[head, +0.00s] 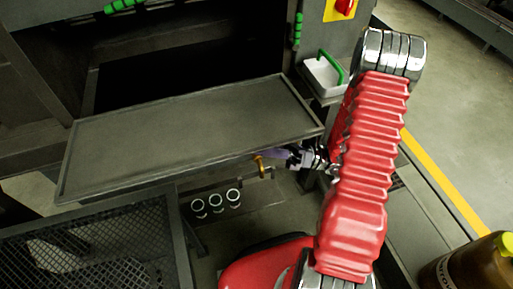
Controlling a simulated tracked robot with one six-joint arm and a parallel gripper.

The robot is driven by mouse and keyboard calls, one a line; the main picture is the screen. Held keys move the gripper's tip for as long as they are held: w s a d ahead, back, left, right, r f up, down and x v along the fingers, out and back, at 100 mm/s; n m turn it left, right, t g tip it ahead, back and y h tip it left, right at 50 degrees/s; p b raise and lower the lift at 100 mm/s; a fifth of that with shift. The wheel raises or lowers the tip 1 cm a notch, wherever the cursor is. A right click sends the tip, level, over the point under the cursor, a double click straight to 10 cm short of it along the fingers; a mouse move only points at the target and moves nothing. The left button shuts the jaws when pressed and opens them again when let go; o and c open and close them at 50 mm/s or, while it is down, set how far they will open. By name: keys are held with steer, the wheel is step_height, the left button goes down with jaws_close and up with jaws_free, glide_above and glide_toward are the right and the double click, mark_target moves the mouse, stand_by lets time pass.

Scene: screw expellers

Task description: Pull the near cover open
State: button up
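A grey, flat panel with a raised rim, which looks like the near cover (180,135), lies about level in front of a dark opening in the machine. A small brass-coloured handle (261,167) shows at its front edge, right of the middle. My gripper (280,155) is small in the view, at the panel's front right edge, close to the handle. My red arm comes down from the right and hides part of the wrist. I cannot tell whether the fingers touch the handle, or whether they are open or shut.
A white box with a green handle (325,75) sits right of the panel. Several small pale cups or pipe ends (215,203) are below it. A mesh-topped frame (90,250) stands at the lower left. A brown container with a yellow-green cap (470,268) is at the lower right.

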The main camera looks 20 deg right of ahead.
jaws_close()
stand_by(0.4)
